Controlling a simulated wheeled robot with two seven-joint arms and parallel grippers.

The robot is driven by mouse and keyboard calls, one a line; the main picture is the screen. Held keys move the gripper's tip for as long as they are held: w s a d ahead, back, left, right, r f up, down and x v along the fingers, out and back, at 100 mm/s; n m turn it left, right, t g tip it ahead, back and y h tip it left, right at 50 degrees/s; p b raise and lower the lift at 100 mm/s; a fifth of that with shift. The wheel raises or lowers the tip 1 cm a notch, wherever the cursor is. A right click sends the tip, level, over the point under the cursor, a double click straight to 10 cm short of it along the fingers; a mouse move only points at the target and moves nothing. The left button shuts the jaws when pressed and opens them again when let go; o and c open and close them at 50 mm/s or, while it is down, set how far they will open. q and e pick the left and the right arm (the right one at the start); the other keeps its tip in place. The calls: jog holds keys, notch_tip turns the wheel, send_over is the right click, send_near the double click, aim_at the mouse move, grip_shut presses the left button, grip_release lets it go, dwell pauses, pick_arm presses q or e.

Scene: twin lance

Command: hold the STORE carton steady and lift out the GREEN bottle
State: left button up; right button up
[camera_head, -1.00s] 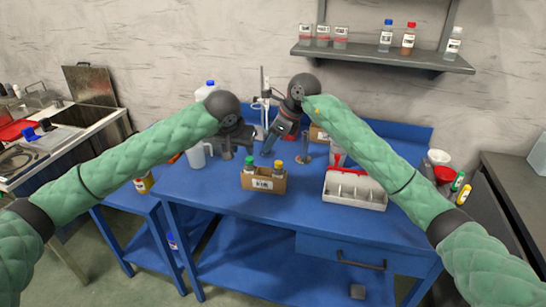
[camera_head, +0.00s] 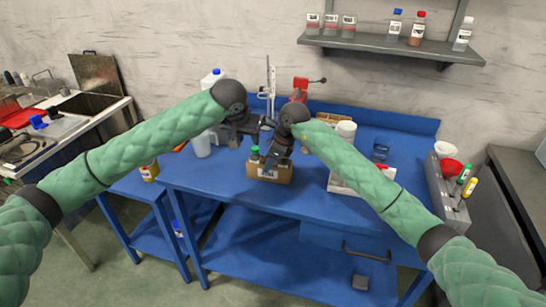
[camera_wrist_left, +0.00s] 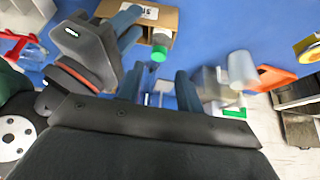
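The STORE carton (camera_head: 270,173), a small brown box, stands on the blue table near its front edge. The green-capped bottle (camera_head: 255,152) stands upright at its left side; its cap also shows in the left wrist view (camera_wrist_left: 159,54). My left gripper (camera_head: 264,125) is above and behind the carton. In the left wrist view its two fingers (camera_wrist_left: 158,88) are apart with nothing between them, close to the green cap. My right gripper (camera_head: 272,160) is down at the carton and hides part of it. Its fingers (camera_wrist_left: 129,28) are at the carton's end; whether they grip it is unclear.
A pale divided tray (camera_head: 340,185) stands to the right of the carton. A clear jug (camera_head: 203,145) stands to the left. A stand (camera_head: 271,85) rises behind the grippers. A wall shelf (camera_head: 400,47) holds several bottles. The table's front strip is clear.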

jog(key=shift+f, duration=0.15)
grip_shut()
